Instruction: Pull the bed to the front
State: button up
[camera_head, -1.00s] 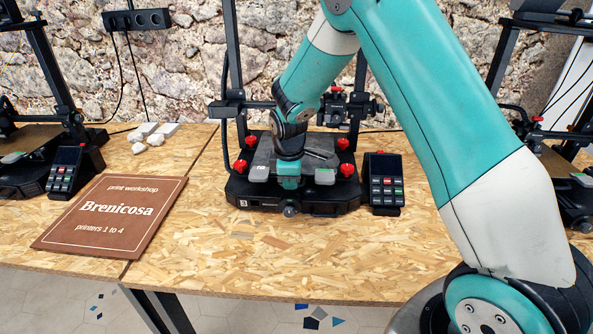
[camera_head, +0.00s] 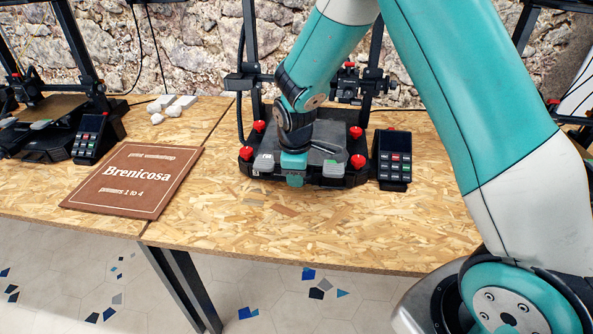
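The bed (camera_head: 327,135) is a dark grey plate with red knobs at its corners and light clips on its front edge. It sits far forward on the black printer in the middle, over much of the printer's front base. My gripper (camera_head: 293,172) points down at the middle of the bed's front edge, between the two clips, and appears to touch it. My wrist hides part of the bed. The fingers are too small and covered to tell whether they are open or shut.
A control box with a keypad (camera_head: 391,160) stands close to the printer's right side. A brown sign (camera_head: 135,180) lies on the table at left. Another printer (camera_head: 45,125) stands at far left. The chipboard table (camera_head: 300,228) is clear in front of the bed.

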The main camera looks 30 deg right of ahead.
notch_tip(320, 180, up, 17)
jog(key=s+a, duration=0.1)
jog(key=s, duration=0.1)
jog(key=shift+s+a, duration=0.25)
jog(key=shift+a, duration=0.05)
dwell(0.4)
